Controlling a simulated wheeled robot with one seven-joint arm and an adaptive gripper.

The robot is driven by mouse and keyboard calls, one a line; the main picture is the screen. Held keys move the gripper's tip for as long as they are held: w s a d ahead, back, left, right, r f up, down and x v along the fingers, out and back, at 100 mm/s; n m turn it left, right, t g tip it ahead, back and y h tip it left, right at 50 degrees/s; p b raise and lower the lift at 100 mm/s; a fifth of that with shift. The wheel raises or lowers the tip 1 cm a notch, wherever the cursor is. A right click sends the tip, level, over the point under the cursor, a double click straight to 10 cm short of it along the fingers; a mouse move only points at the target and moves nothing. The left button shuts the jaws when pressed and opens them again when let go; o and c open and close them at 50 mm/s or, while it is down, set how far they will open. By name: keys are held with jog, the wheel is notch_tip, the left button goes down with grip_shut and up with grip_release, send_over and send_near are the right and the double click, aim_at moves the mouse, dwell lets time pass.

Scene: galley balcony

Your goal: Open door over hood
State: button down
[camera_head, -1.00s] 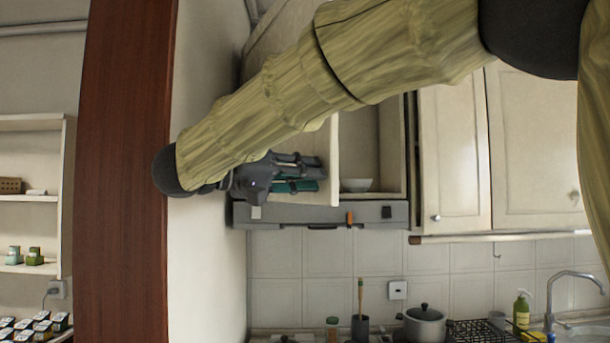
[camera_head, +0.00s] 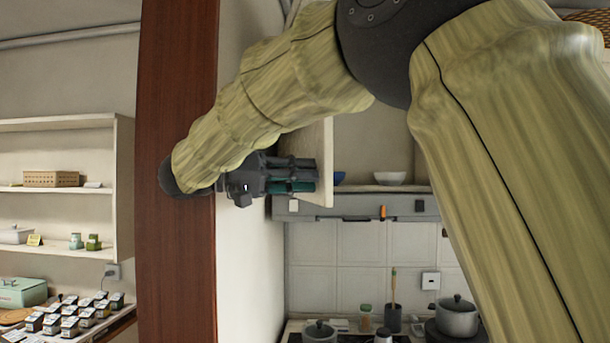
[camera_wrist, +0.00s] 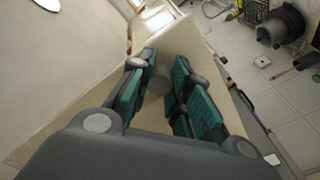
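The hood (camera_head: 355,207) is a grey strip under the wall cabinet. The cabinet door (camera_head: 322,160) above it stands swung out towards me, showing nearly edge-on. Bowls stand inside the opening: a white bowl (camera_head: 390,178) and part of a blue bowl (camera_head: 339,177). My gripper (camera_head: 312,177) is at the left face of the door, near its lower part. In the wrist view, my gripper's teal-padded fingers (camera_wrist: 168,98) are spread apart with a gap between them, and the pale door panel (camera_wrist: 178,50) lies behind them. I cannot tell whether a finger touches the door.
A dark wood post (camera_head: 176,90) and white wall stand close to my gripper on the left. Below are the stove, a pot (camera_head: 456,316) and utensils in a holder (camera_head: 393,318). My arm hides the cabinets at right.

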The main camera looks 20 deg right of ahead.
aim_at(319, 130)
jog(key=c, duration=1.3)
grip_release()
jog(key=shift+a+f, duration=0.2)
jog(key=shift+d, duration=0.1)
jog(key=shift+r, duration=0.15)
notch_tip(319, 130, up, 9)
jog(key=shift+s, duration=0.15)
jog(key=shift+w+d+r, duration=0.1)
jog(key=shift+w+r, duration=0.15)
jog(key=shift+r, duration=0.1)
jog(key=shift+s+r, duration=0.1)
jog(key=shift+s, duration=0.05)
